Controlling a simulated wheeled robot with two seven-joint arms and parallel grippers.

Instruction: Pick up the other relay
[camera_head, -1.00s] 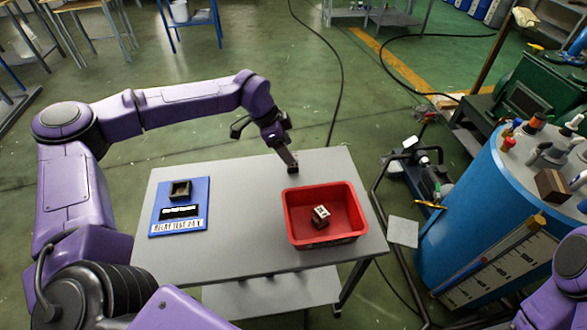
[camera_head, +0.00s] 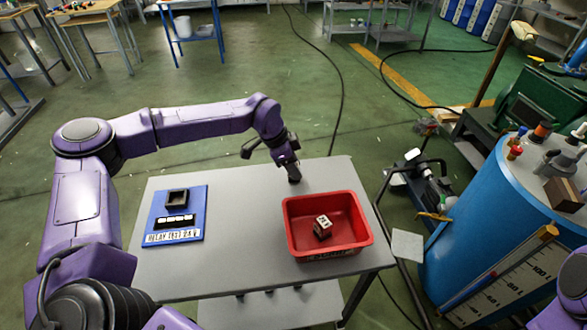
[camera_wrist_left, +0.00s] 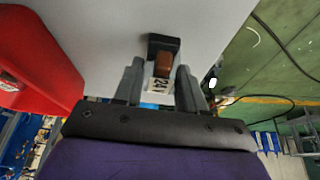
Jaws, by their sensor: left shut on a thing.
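My left gripper (camera_head: 292,172) is shut on a relay (camera_wrist_left: 163,66) above the far edge of the table, behind the red bin. In the left wrist view this relay has a black base, an orange-brown body and a white label reading 24 V, and it sits between the two fingers (camera_wrist_left: 160,90). A second relay (camera_head: 322,227), dark with a whitish marked top, lies in the red bin (camera_head: 292,243). My right gripper is not in view.
A blue board (camera_head: 152,227) labelled RELAY TEST 24 V, with a dark square socket (camera_head: 177,198), lies on the left of the grey table (camera_head: 240,230). Bare tabletop separates it from the bin. A blue drum (camera_head: 450,235) stands at the right.

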